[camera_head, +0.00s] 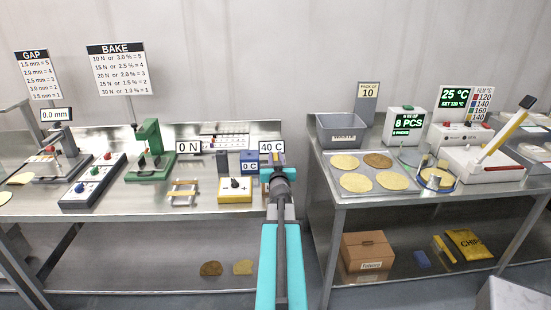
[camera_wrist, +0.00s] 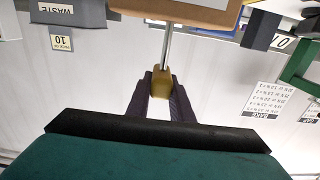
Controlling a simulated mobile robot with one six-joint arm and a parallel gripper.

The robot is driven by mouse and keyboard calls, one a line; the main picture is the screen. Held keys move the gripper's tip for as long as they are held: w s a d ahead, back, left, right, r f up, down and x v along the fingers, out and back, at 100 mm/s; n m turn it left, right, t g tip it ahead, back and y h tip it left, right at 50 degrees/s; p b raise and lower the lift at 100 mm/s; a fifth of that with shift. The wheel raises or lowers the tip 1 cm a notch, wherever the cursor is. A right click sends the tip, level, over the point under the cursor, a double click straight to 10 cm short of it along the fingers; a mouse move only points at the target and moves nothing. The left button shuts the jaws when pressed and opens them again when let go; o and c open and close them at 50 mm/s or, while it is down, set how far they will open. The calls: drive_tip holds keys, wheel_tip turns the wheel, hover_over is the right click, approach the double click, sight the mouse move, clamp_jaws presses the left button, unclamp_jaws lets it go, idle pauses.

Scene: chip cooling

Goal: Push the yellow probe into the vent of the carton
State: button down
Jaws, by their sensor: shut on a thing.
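My gripper (camera_wrist: 161,95) is shut on the yellow probe (camera_wrist: 161,80), with one dark finger on either side of its handle. The probe's thin metal rod (camera_wrist: 165,48) runs away from the fingers to a tan box-like thing (camera_wrist: 180,10), likely the carton, at the top of the wrist view. The rod's far end is not clear; I cannot tell whether it is in a vent, touching or apart. In the head view my gripper (camera_head: 277,165) is at the right end of the left table, and the probe is hidden. A brown carton (camera_head: 367,256) labelled "Failures" stands on the right table's lower shelf.
Beside my gripper are a yellow box with a black knob (camera_head: 235,190) and a blue "0 C" block (camera_head: 249,160). A grey waste bin (camera_head: 341,130) and a tray (camera_head: 337,178) of round chips are on the right table. A gap separates the tables.

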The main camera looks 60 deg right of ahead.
drive_tip(key=c, duration=1.5)
unclamp_jaws()
